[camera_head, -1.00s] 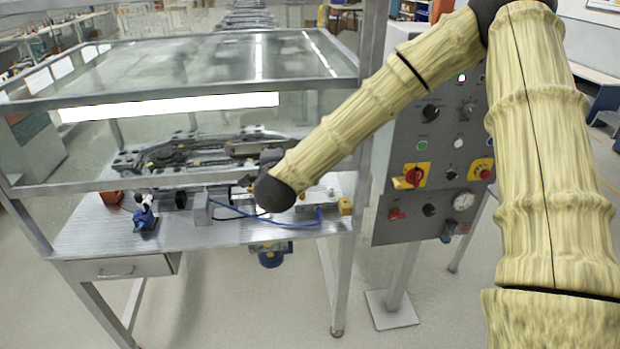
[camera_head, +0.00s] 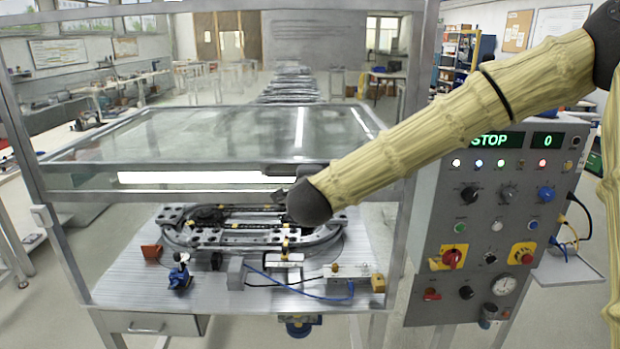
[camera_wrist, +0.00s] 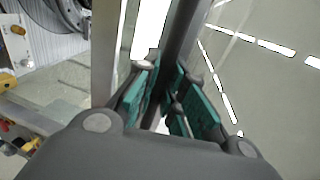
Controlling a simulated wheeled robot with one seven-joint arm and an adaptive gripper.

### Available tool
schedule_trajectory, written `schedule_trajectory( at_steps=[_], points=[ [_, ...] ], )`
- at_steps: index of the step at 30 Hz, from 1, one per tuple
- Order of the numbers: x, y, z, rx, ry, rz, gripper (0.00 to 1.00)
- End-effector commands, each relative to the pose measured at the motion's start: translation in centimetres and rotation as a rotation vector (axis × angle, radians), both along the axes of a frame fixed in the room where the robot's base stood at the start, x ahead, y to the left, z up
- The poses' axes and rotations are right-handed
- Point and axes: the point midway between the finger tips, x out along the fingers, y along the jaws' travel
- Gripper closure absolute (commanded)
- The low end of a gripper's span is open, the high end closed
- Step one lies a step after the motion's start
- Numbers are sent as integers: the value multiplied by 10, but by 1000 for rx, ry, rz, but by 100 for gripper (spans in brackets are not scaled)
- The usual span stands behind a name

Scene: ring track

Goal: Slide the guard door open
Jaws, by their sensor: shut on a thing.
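The guard door is a clear panel in a metal frame on the front of the guarded bench. Its lower rail (camera_head: 150,194) runs level above the ring track (camera_head: 250,230). My gripper (camera_head: 277,195) is at the right part of this rail, largely hidden behind my dark wrist joint. In the wrist view, the green-padded fingers of my gripper (camera_wrist: 170,108) are closed around a grey metal bar (camera_wrist: 187,35), which passes between the pads. The exact contact is partly hidden by the fingers. Open space shows between the rail and the bench top.
A control panel (camera_head: 480,250) with knobs, lamps and a STOP display stands right of the bench, close under my arm. The bench top (camera_head: 130,285) bears a small blue vise (camera_head: 180,277) and a blue cable. Upright posts (camera_head: 398,255) flank the opening.

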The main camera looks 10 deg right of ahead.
Motion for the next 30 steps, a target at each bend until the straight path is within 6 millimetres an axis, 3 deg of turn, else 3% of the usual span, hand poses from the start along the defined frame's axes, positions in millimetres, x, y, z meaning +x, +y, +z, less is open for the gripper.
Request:
schedule_trajectory(
  at_steps=[4,6,19,23,30],
  points=[
    [0,0,1,0,-1,1,100],
    [0,0,1,0,-1,1,80],
    [-5,1,1,0,-1,0,79],
    [-20,5,5,0,-2,1,79],
    [-62,15,13,-2,-2,3,79]
  ],
)
